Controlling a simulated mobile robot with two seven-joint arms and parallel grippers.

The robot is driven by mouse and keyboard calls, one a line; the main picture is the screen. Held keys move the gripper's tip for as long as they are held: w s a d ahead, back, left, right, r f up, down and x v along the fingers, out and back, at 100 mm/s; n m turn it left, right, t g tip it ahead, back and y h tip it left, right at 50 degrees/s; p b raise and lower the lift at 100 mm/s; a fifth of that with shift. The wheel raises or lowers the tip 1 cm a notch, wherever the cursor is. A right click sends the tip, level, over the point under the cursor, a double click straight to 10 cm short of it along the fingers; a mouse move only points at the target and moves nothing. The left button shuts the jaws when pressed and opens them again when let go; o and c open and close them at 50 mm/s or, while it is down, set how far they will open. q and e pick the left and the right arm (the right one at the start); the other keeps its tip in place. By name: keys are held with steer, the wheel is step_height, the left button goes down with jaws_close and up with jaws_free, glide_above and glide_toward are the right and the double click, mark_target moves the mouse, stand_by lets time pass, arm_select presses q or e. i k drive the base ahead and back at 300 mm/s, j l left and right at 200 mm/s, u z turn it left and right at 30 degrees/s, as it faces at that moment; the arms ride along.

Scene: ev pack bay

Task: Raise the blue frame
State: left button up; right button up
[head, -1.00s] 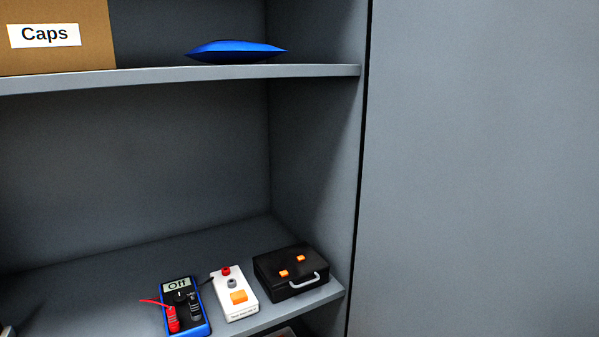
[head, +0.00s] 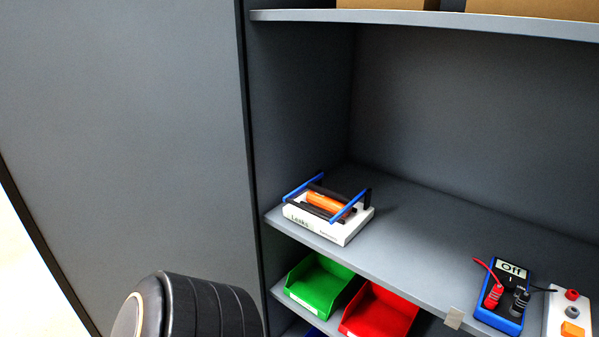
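A frame with blue side bars (head: 349,206), dark cross rods and an orange cylinder (head: 322,202) across its middle is on the shelf at the left end in the head view. It sits on a white box (head: 333,230) with partly readable print on its front. The blue bars stand up at a slant on either side of the orange cylinder. Neither gripper shows in the head view. A dark rounded part of my own arm shows at the lower left, well short of the shelf.
A blue multimeter (head: 503,293) reading "Off" and a white box with an orange button (head: 570,315) stand at the right. Green (head: 320,286) and red (head: 381,312) bins are on the shelf below. The middle of the shelf (head: 425,225) is clear. A grey panel (head: 130,130) stands left.

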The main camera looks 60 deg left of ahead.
mark_target(311, 185)
steer(key=u, duration=2.1)
